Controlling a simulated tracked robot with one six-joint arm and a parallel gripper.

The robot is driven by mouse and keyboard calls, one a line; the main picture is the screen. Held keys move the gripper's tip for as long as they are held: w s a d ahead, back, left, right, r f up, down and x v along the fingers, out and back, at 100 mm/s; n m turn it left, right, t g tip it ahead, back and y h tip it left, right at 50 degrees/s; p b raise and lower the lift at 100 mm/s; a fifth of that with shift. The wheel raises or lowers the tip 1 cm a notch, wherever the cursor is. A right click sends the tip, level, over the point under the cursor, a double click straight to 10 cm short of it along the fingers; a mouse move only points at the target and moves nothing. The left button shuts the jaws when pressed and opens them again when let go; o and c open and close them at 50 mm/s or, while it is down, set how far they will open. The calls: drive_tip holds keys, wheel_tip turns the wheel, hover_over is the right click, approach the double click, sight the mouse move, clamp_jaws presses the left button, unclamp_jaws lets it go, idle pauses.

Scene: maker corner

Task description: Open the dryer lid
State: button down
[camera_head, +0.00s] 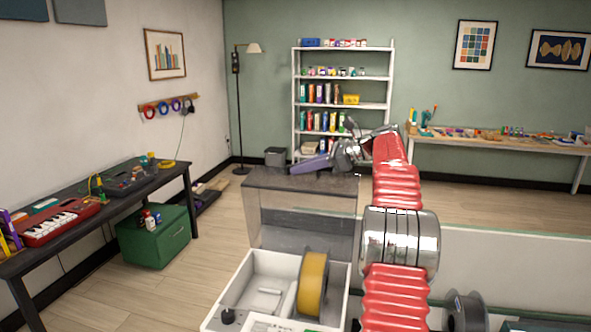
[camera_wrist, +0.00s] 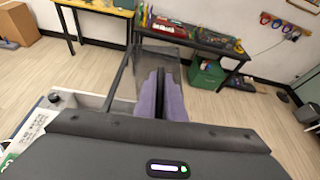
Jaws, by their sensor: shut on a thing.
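The dryer is a white open-topped box (camera_head: 226,298) with a yellow spool (camera_head: 312,282) standing in it. Its lid, a clear smoky cover with a dark top (camera_head: 258,215), stands raised at the far side of the box. My gripper (camera_head: 300,166) has purple fingers and is at the lid's upper far edge, shut on the lid. In the wrist view the fingers (camera_wrist: 161,98) are together around a thin dark part, with the smoky lid panel (camera_wrist: 172,58) beyond. The exact contact is partly hidden by the fingers.
A dark table (camera_head: 130,190) with a red keyboard (camera_head: 60,222) stands left, with a green cabinet (camera_head: 155,238) below it. A white shelf (camera_head: 342,106) and a long bench (camera_head: 500,147) stand at the back.

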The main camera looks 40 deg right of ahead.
drive_tip(key=shift+s+d, duration=0.15)
drive_tip(key=c, duration=2.1)
unclamp_jaws()
drive_tip(key=v, duration=1.3)
drive_tip(key=shift+s+d+r, duration=0.1)
drive_tip(key=shift+s+r, duration=0.05)
drive_tip(key=shift+s, duration=0.15)
drive_tip(key=shift+c, duration=0.3)
